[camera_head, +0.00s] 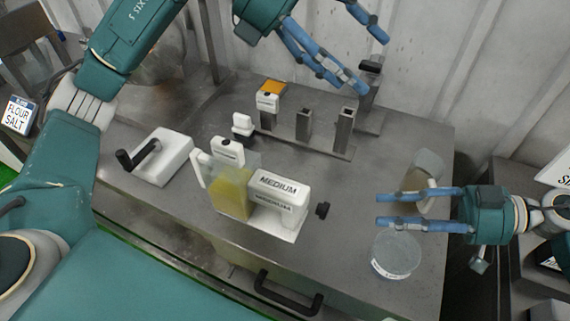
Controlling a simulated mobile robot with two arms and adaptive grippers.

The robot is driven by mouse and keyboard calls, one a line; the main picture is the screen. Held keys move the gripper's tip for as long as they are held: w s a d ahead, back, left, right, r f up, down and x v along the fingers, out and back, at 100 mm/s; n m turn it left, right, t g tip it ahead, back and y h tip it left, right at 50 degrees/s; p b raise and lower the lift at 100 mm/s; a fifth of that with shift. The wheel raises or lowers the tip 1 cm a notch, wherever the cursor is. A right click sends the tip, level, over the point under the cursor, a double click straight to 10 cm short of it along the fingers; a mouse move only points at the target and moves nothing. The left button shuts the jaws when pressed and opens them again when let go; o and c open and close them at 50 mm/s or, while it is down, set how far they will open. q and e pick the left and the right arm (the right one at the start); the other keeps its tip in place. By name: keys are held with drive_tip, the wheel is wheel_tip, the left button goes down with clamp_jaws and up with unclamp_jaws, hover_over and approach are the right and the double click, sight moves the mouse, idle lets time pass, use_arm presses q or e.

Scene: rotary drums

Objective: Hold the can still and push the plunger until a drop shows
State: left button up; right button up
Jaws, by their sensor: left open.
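A clear container with yellow liquid (233,196) stands mid-table, with a white handle on its left and a white cap with a dark button on top. I cannot tell for sure that this is the can, or that the button is the plunger. My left gripper (374,64) is open and empty, high over the back of the table. My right gripper (381,209) is open, fingers pointing left, right of the block and apart from it. No drop shows.
A clear round dish (397,255) lies below my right gripper; a translucent cup (425,170) is behind it. A white box with a black crank (163,157) sits at left. A metal rack (325,145) with an orange-topped piece (269,95) stands behind. A wall closes the back.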

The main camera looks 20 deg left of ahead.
use_arm(q)
drive_tip(key=s+f+m+g+y, duration=0.15)
drive_tip(key=s+f+y, duration=0.25)
drive_tip(key=f, duration=0.5)
drive_tip(key=m+y, duration=0.2)
drive_tip(key=y, duration=0.5)
approach(284, 183)
drive_tip(key=shift+g, duration=0.25)
drive_tip(key=f, duration=0.5)
drive_tip(key=shift+w+f, duration=0.15)
drive_tip(key=shift+w, duration=0.15)
drive_tip(key=shift+f, duration=0.35)
wheel_tip(284, 183, down, 10)
drive_tip(key=c, duration=1.7)
drive_tip(key=shift+f+b, duration=0.15)
drive_tip(key=shift+b, duration=0.15)
use_arm(e)
drive_tip(key=shift+s+f, duration=0.1)
drive_tip(key=shift+f, duration=0.15)
